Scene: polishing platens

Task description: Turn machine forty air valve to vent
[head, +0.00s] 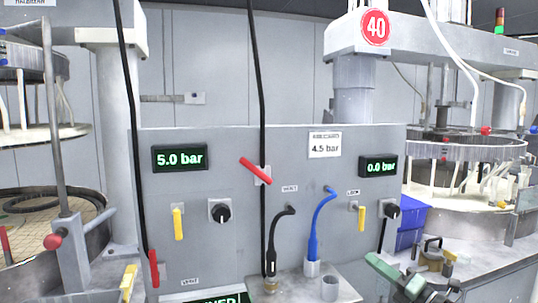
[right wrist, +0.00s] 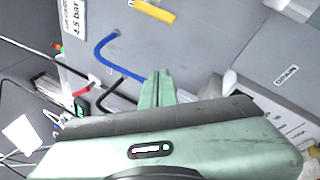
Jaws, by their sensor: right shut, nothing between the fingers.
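The round red sign 40 (head: 375,26) is on the machine at the upper right. On the grey panel (head: 225,145), a red lever (head: 256,170) slants down to the right over a small light plate. A small label (head: 290,188), seemingly VENT, is right of and below it. Another red lever (head: 154,268) stands upright at the lower left, near a VENT label (head: 190,282). My green right gripper (head: 378,264) is at the lower right, in front of the panel and apart from the levers. In the right wrist view its fingers (right wrist: 157,88) are shut and empty. My left gripper is not in view.
The panel bears 5.0 bar (head: 179,158) and 0.0 bar (head: 380,166) displays, yellow handles (head: 178,223) and black knobs (head: 220,211). A blue hose (head: 318,228) and a black hose (head: 274,240) stick out in front. Blue bins (head: 411,222) stand right of the panel.

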